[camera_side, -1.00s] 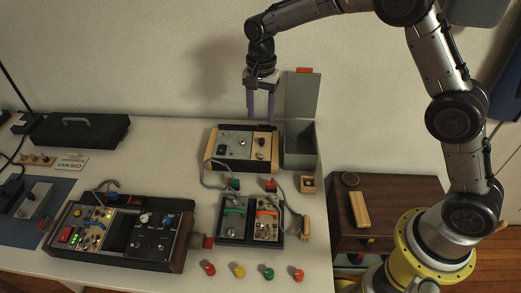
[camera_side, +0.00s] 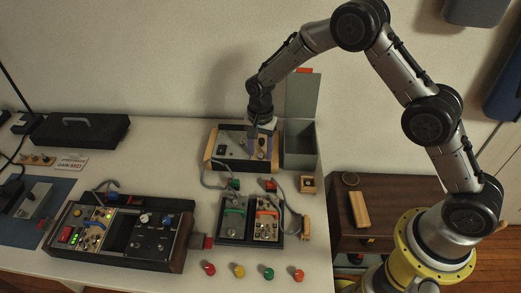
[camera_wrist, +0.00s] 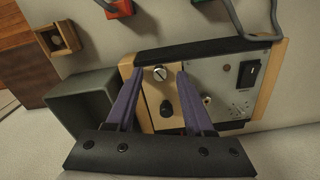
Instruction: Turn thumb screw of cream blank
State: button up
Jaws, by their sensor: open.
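The cream blank (camera_wrist: 150,113) is a narrow cream panel at one end of a wood-cheeked case (camera_side: 209,148). In the side view my gripper (camera_side: 262,143) is down over the right part of the case and hides most of the blank.
A grey open-lidded box (camera_side: 300,143) stands close to the right of the case. A grey cable (camera_side: 203,174) loops in front of it. A smaller two-module case (camera_side: 250,219) and a large console (camera_side: 120,236) lie nearer the front. Several coloured knobs line the front.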

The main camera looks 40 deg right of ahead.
jog(key=shift+f, duration=0.15)
grip_shut()
